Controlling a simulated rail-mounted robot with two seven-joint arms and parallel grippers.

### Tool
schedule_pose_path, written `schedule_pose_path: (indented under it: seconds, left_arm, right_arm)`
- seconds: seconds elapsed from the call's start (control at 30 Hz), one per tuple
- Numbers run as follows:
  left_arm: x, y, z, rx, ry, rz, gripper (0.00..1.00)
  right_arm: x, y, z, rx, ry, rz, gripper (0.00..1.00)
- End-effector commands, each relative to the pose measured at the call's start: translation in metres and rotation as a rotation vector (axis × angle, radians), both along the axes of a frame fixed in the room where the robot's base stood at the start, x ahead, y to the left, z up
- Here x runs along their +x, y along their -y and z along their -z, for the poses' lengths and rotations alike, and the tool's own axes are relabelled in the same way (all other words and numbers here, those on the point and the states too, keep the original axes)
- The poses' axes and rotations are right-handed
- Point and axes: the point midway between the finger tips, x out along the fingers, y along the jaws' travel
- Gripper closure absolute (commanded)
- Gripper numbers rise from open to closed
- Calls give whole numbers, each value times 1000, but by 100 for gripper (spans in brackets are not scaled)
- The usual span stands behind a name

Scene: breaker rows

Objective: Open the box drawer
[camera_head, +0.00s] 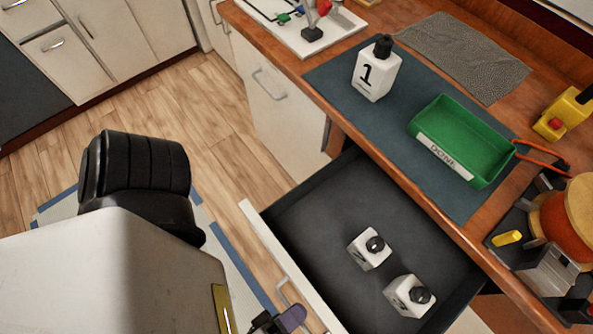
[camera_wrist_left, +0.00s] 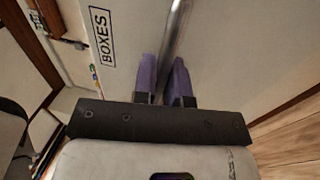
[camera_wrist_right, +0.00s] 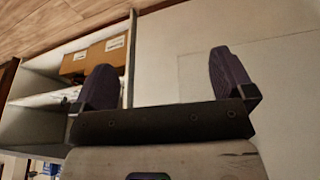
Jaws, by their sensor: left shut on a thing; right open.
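The drawer (camera_head: 310,215) under the counter is pulled out, with its dark interior exposed. In the left wrist view a drawer front (camera_wrist_left: 125,75) carries the label BOXES (camera_wrist_left: 102,37). My left gripper (camera_wrist_left: 163,82) has its purple fingers closed around the metal bar handle (camera_wrist_left: 178,38). In the head view, the left gripper's purple finger (camera_head: 292,317) shows beside the drawer's handle at the bottom edge; my arm hides the rest. My right gripper (camera_wrist_right: 165,80) is open and empty in the right wrist view.
Several tools crowd the right side. The right wrist view shows an open shelf with a cardboard box (camera_wrist_right: 95,58). Wooden floor (camera_head: 190,110) lies left of the drawer.

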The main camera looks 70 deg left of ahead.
Motion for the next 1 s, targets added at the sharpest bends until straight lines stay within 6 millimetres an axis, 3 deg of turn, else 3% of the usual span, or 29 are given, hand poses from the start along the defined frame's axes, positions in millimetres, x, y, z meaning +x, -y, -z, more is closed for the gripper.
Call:
schedule_pose_path:
  seconds: [0.1, 0.13, 0.37, 0.73, 1.0]
  left_arm:
    - [0, 0, -1, -1, 1, 0, 100]
    - [0, 0, 0, -1, 1, 0, 87]
    - [0, 0, 0, 0, 1, 0, 65]
    - [-7, 3, 3, 1, -2, 2, 64]
    - [-51, 18, 13, 1, -5, 3, 64]
  right_arm:
    - [0, -1, 0, 2, 0, 2, 0]
    - [0, -1, 0, 2, 0, 2, 0]
    - [0, -1, 0, 2, 0, 2, 0]
    - [0, 2, 2, -7, 0, -4, 0]
    - [0, 2, 10, -9, 1, -5, 0]
